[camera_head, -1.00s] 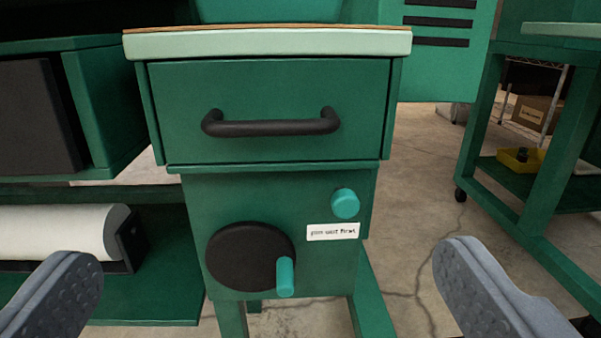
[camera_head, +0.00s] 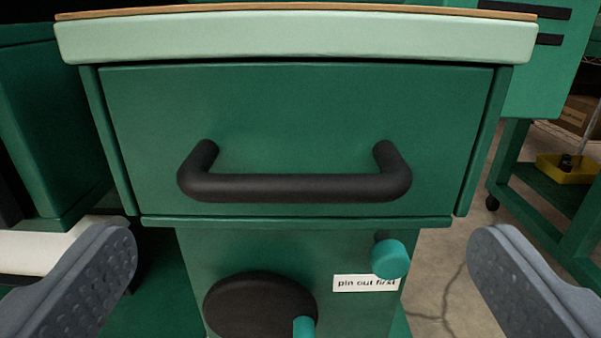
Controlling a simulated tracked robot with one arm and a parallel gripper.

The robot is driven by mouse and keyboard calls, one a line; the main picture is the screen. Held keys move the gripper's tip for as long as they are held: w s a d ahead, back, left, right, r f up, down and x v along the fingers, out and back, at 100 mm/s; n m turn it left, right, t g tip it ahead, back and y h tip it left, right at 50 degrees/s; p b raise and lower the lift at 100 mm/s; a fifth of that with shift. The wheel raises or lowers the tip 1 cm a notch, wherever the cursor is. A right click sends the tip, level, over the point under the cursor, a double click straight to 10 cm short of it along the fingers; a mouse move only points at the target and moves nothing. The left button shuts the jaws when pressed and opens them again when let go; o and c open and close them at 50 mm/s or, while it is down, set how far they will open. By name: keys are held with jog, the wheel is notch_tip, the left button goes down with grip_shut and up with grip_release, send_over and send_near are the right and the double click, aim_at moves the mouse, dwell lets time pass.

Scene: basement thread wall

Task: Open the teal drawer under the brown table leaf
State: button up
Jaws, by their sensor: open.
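The teal drawer (camera_head: 300,110) is a dark green-teal front under the table leaf (camera_head: 300,36), which has a pale green edge and a thin brown top. The drawer looks shut. Its black bar handle (camera_head: 294,187) runs level across the lower half of the front. My gripper (camera_head: 303,265) is open and empty, one grey finger at the lower left and one at the lower right. The fingers are wider apart than the handle, appear lower than it in the picture and do not touch it.
Below the drawer is a panel with a black round disc (camera_head: 258,305) bearing a teal knob (camera_head: 304,327). A teal pin knob (camera_head: 390,259) sits above a white label (camera_head: 364,283) reading "pin out first". A green cart (camera_head: 545,190) stands right.

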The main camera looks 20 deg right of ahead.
aim_at(301, 199)
jog(key=shift+w+d, duration=0.2)
jog(key=shift+w, duration=0.5)
jog(key=b+x, duration=0.1)
jog(key=x, duration=0.1)
jog(key=shift+w+r, duration=0.1)
jog(key=shift+w, duration=0.15)
